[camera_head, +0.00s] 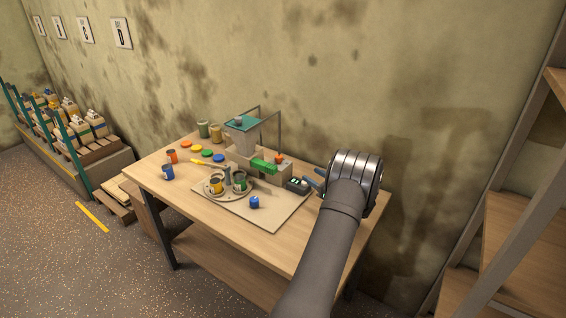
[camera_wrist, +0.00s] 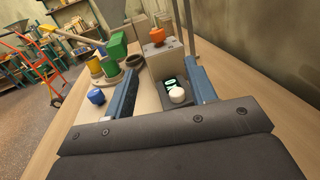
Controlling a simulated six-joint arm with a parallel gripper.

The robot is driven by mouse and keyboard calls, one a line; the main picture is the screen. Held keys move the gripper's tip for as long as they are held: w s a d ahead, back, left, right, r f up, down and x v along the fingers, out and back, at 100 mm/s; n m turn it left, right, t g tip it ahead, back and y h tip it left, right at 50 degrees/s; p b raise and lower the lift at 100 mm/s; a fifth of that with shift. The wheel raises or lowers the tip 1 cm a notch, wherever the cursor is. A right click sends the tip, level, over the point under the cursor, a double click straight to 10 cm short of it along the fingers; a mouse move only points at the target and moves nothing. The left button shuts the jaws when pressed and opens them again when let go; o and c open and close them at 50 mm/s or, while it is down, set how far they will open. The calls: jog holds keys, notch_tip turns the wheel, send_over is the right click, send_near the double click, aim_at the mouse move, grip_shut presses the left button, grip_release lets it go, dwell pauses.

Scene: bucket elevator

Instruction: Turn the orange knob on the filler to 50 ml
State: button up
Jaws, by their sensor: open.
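The filler (camera_head: 243,143) stands on a pale board on the table, with a teal-topped hopper and a green part (camera_head: 263,166). The small orange knob (camera_head: 279,158) sits on top of the filler's beige block at its right side. In the wrist view the orange knob (camera_wrist: 157,34) is ahead of my fingers, on top of the block (camera_wrist: 163,62). The knob's scale cannot be read. My gripper (camera_head: 313,180) is to the right of the knob and apart from it. Its blue fingers (camera_wrist: 162,82) are open with nothing gripped between them.
A black box with a small display and white knob (camera_wrist: 178,95) stands close in front of the block. Coloured lids (camera_head: 207,153) lie at the back left.

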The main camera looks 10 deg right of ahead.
aim_at(281, 160)
jog(key=shift+m+h, duration=0.4)
jog(key=shift+h, duration=0.2)
jog(key=x, duration=0.5)
jog(key=a+x, duration=0.1)
jog(key=x, duration=0.4)
jog(key=s+x, duration=0.1)
jog(key=x, duration=0.5)
jog(key=shift+w+a, duration=0.1)
jog(key=shift+a, duration=0.3)
jog(key=c, duration=1)
jog(key=shift+w+d+n+g+y, duration=0.2)
jog(key=shift+n+g+y, duration=0.85)
jog(key=shift+y, duration=0.25)
jog(key=shift+w+d+n+g+y, duration=0.15)
jog(key=shift+n+g+y, duration=0.8)
jog(key=shift+n+y, duration=0.3)
